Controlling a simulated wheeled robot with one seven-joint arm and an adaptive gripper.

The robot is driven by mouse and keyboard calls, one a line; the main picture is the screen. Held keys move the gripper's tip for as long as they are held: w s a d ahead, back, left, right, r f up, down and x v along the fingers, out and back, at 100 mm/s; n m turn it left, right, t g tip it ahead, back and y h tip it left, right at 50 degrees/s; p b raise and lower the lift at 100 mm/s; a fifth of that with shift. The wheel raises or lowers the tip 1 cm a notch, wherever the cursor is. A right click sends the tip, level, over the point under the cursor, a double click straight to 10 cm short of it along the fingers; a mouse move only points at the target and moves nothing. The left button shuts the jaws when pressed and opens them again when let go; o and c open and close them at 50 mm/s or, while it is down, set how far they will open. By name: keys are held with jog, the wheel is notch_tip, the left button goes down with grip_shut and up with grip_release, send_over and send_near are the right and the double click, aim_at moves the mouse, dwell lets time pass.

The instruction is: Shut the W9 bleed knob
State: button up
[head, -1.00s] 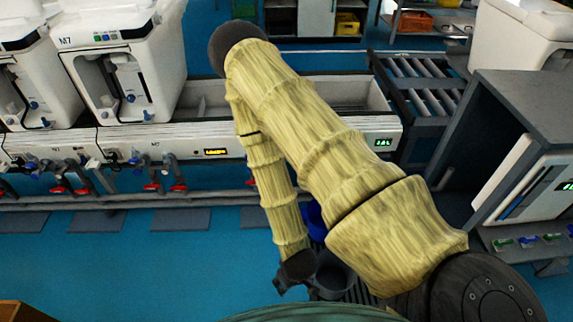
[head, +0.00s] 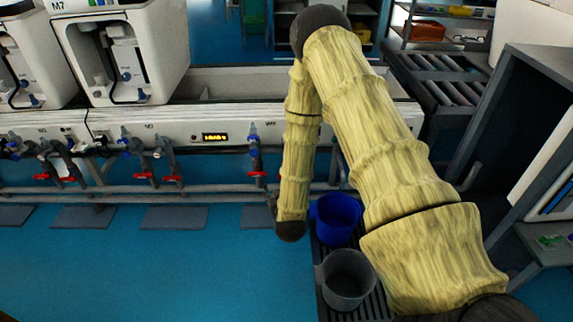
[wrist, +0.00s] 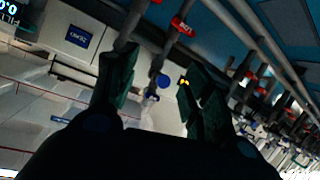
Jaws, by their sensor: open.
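In the head view, a pipe valve with a blue knob (head: 253,137) and a red handle (head: 257,173) stands at the front of the white bench, just left of my arm. Its small label is too blurred to read surely as W9. In the wrist view, my gripper (wrist: 162,62) is open and empty, with dark fingers apart. A blue knob (wrist: 162,81) shows between the fingers, apart from them and further off; I cannot tell surely that it is the W9 knob. My gripper is hidden in the head view.
More valves with red handles (head: 172,179) line the bench (head: 170,134) at left. A blue bucket (head: 337,218) and a grey jug (head: 348,278) stand on a dark rack right of my forearm. A grey cabinet (head: 530,90) is at right. The blue floor at left is clear.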

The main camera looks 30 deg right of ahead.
jog(key=w+d+h+b, duration=0.1)
jog(key=w+d+b, duration=0.2)
jog(key=w+d, duration=0.1)
jog(key=w+d+r+m+t+h+b, duration=0.1)
jog(key=w+d+h+b, duration=0.1)
jog(key=w+d, duration=0.3)
jog(key=w+d+t+h+b, duration=0.1)
jog(key=w+d+b, duration=0.3)
jog(key=w+b, duration=0.1)
jog(key=shift+w+d+r+m, duration=0.15)
jog(key=shift+w+r+m, duration=0.15)
jog(key=shift+w+r, duration=0.05)
jog(key=shift+t, duration=0.3)
jog(key=c, duration=1)
